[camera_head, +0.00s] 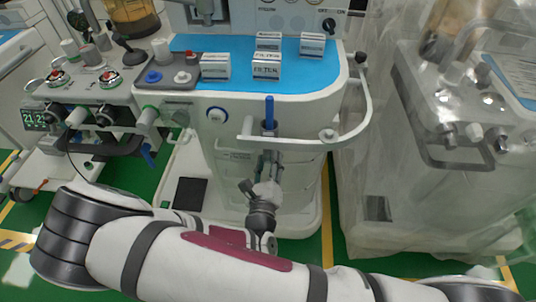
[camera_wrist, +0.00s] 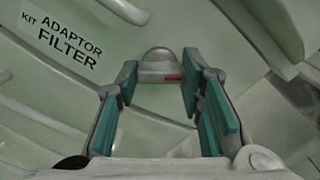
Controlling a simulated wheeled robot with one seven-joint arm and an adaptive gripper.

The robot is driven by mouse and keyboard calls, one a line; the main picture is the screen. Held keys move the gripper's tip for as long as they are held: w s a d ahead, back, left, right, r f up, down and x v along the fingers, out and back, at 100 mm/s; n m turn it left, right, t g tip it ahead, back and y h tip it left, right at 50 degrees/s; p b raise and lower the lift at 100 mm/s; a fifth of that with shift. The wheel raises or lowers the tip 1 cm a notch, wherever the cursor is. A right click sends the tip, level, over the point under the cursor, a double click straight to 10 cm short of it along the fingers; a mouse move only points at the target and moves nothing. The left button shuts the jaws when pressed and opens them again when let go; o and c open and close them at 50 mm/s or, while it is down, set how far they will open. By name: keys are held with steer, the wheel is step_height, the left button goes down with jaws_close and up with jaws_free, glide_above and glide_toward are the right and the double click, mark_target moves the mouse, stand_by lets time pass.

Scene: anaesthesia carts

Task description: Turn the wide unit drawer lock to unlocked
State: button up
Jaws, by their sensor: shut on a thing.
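The wide unit (camera_head: 228,180) is the white cart with the blue top in the middle of the head view. Its drawer lock (camera_wrist: 158,54) shows in the wrist view as a rounded grey knob with a small red mark on its lower right. My gripper (camera_wrist: 160,82) has its green-padded fingers on either side of the knob and is shut on it. In the head view my gripper (camera_head: 268,162) is at the cart's front, below the handrail. The lock is hidden there behind the gripper, and its turn cannot be read clearly.
A white handrail (camera_head: 300,139) runs just above my gripper, with a blue upright piece (camera_head: 269,109) on it. Labelled boxes (camera_head: 266,68) stand on the blue top. A covered cart (camera_head: 420,190) stands close at right. An instrument unit (camera_head: 95,95) stands at left.

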steer(key=n+p, duration=0.3)
steer(key=n, duration=0.2)
steer(key=shift+n, duration=0.3)
steer(key=n+p, duration=0.2)
steer(key=n, duration=0.3)
stand_by(0.4)
steer(key=o, duration=1.2)
steer(key=shift+c, duration=0.2)
steer(key=s, duration=1.2)
steer(key=shift+a, duration=0.25)
